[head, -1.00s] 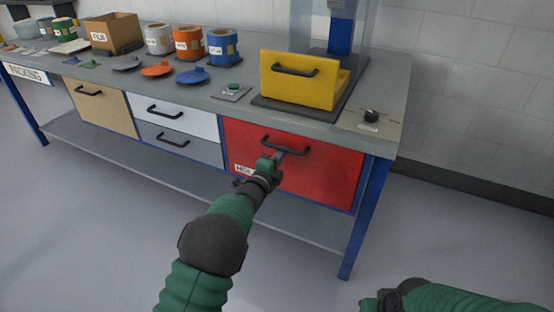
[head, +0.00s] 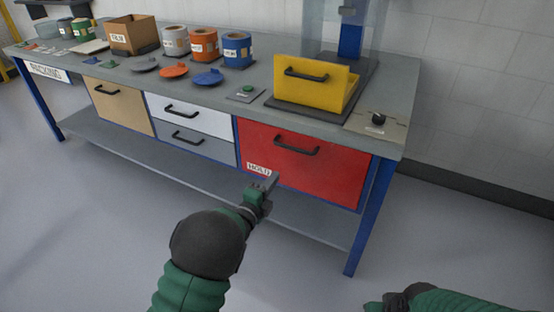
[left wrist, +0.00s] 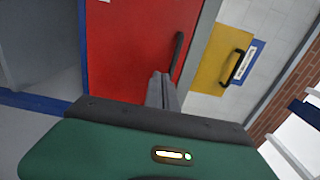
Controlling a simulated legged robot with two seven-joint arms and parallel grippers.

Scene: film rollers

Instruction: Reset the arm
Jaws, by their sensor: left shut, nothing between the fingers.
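My left gripper (head: 270,182) is shut and empty, in front of the lower left part of the red drawer (head: 325,170), near its white label. The drawer is closed, with a black handle (head: 297,146) that the gripper does not hold. In the left wrist view, the shut fingers (left wrist: 162,90) point at the red drawer (left wrist: 130,50), with the black handle (left wrist: 178,52) just beyond and to their right. My right arm (head: 440,300) lies at the bottom right of the head view; its fingers cannot be made out.
The workbench (head: 150,88) holds a yellow bin (head: 310,88) with a black handle, several film rolls, coloured lids and a cardboard box (head: 133,36). Closed beige and grey drawers (head: 188,143) are left of the red one. A lower shelf (head: 160,160) runs below. The floor in front is clear.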

